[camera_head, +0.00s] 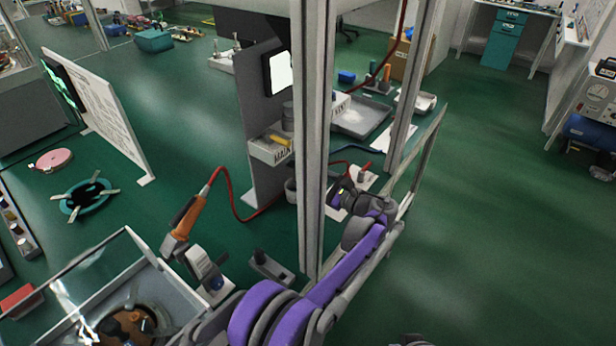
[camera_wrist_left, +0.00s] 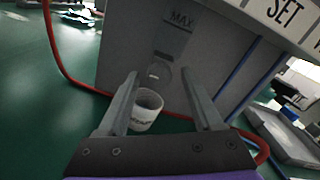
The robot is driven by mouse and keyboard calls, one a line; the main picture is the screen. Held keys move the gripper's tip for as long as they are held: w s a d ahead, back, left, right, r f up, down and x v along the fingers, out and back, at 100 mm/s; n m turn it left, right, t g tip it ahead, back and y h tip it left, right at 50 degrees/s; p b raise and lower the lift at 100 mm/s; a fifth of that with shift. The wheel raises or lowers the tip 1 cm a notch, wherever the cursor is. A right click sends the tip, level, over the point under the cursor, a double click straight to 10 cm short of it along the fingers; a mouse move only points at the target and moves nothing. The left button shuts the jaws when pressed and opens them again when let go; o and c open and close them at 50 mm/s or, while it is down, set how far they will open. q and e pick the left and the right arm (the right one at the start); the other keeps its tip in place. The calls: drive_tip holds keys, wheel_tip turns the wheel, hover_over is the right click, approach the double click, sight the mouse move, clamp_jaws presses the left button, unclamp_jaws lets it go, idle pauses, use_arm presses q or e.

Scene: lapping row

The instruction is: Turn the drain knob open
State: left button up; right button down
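In the left wrist view, a grey upright panel (camera_wrist_left: 120,55) with a MAX label carries a small rounded grey fitting (camera_wrist_left: 162,76), which looks like the drain knob; which way it is turned I cannot tell. A white cup (camera_wrist_left: 147,112) stands below it at the panel's foot. My left gripper (camera_wrist_left: 160,76) is open and empty, its two fingers spread, with the fitting and cup showing between them, beyond the tips. In the head view my left gripper (camera_head: 343,194) is beside a frame post, right of the cup (camera_head: 290,190); the knob is hidden there.
A grey frame post (camera_head: 311,130) stands close by my left arm. A red hose (camera_head: 235,205) runs from an orange-handled tool (camera_head: 187,218) past the panel. A grey tray (camera_head: 361,118) is behind. A glass-sided box (camera_head: 60,305) is front left. The green floor (camera_head: 480,200) at right is clear.

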use_arm(q)
drive_tip(key=v, duration=1)
drive_tip(key=shift+s+d, duration=0.25)
drive_tip(key=shift+d, duration=0.05)
